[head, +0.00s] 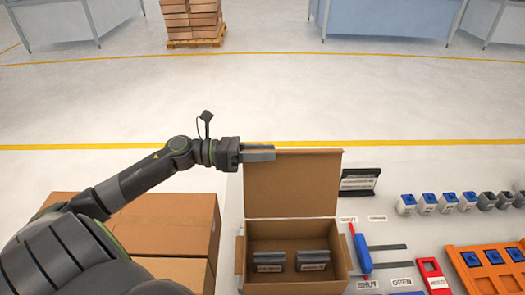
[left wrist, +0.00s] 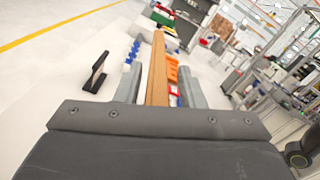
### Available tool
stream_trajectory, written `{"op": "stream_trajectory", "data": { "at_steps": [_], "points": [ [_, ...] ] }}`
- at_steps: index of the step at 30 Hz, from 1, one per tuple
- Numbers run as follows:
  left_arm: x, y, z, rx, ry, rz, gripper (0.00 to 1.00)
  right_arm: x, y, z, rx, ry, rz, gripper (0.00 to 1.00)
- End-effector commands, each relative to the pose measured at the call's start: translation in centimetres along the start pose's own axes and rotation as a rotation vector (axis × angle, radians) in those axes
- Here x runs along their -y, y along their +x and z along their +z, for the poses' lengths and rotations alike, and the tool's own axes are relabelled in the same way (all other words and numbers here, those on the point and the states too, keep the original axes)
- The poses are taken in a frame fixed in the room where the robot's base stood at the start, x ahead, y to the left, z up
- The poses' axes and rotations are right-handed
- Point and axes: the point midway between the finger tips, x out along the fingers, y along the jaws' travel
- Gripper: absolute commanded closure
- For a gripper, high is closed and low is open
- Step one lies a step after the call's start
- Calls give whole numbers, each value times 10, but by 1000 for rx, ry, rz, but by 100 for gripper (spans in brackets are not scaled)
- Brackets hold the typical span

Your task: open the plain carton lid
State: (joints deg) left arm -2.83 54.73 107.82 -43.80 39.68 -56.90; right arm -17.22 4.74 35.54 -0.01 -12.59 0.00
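The plain brown carton (head: 293,245) stands on the light table with its lid (head: 292,190) raised upright at the back edge. The box's inside shows, with two dark grey pieces (head: 312,261) bearing white labels in it. My left gripper (head: 262,152) is at the top left corner of the raised lid. In the left wrist view the lid (left wrist: 157,75) shows edge-on between the two fingers, with a gap visible on each side, so the gripper is open around it. My right gripper is not in view.
Closed brown cartons (head: 170,225) stand to the left, under my left arm. A black stand (head: 359,181) is just right of the lid. A blue and red tool (head: 361,250), a red frame (head: 433,275) and an orange tray (head: 487,268) lie to the right.

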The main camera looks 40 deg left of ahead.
Motion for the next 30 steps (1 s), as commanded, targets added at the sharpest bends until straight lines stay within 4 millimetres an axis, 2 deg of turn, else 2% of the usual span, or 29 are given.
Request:
{"op": "stream_trajectory", "data": {
  "at_steps": [3,11,20,30],
  "points": [
    [0,0,0,0,0,0,67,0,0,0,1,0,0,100],
    [0,0,0,0,0,0,100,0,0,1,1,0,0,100],
    [4,0,-1,-2,20,0,100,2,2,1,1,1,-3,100],
    [35,-1,-6,-2,189,0,100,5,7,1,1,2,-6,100]
  ]
}}
